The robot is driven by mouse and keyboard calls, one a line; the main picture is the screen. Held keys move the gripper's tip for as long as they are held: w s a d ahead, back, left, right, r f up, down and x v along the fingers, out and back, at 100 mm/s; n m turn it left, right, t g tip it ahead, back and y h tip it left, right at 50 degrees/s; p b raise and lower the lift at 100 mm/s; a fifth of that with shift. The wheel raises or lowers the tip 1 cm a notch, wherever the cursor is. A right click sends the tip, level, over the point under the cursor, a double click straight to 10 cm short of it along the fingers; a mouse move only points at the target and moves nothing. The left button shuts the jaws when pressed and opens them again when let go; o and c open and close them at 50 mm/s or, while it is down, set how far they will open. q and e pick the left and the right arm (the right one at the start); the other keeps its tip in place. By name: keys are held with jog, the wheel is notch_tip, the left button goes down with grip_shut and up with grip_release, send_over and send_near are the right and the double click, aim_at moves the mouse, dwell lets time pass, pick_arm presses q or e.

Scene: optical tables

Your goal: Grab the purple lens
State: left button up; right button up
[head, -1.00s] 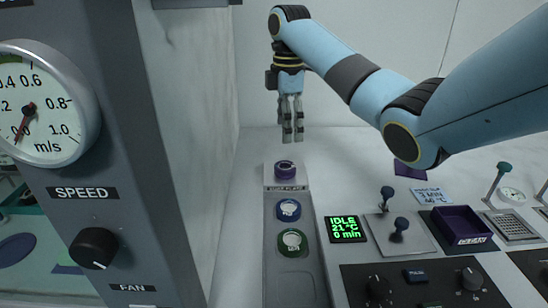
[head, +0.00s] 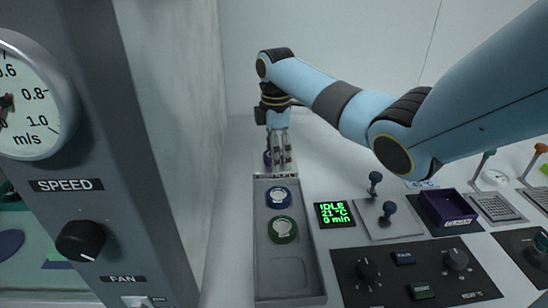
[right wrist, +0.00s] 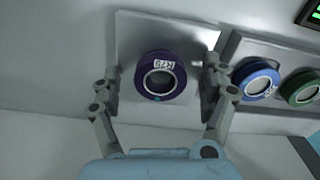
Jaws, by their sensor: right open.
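The purple lens (right wrist: 160,76) is a round ring with a clear centre and a white label, sitting on a light square plate (right wrist: 135,28). In the head view the purple lens (head: 267,158) shows only partly, behind my right gripper's fingers. My right gripper (head: 279,165) points down at it. In the right wrist view my right gripper (right wrist: 162,88) is open, with one finger on each side of the lens and small gaps visible. My left gripper is not in view.
A grey tray (head: 290,285) in front holds a blue lens (head: 279,197) and a green lens (head: 282,229). A grey instrument panel (head: 120,200) stands close on the left. To the right are a green display (head: 334,214), small levers and a purple bin (head: 447,212).

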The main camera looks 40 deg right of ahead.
jog(key=c, duration=1.4)
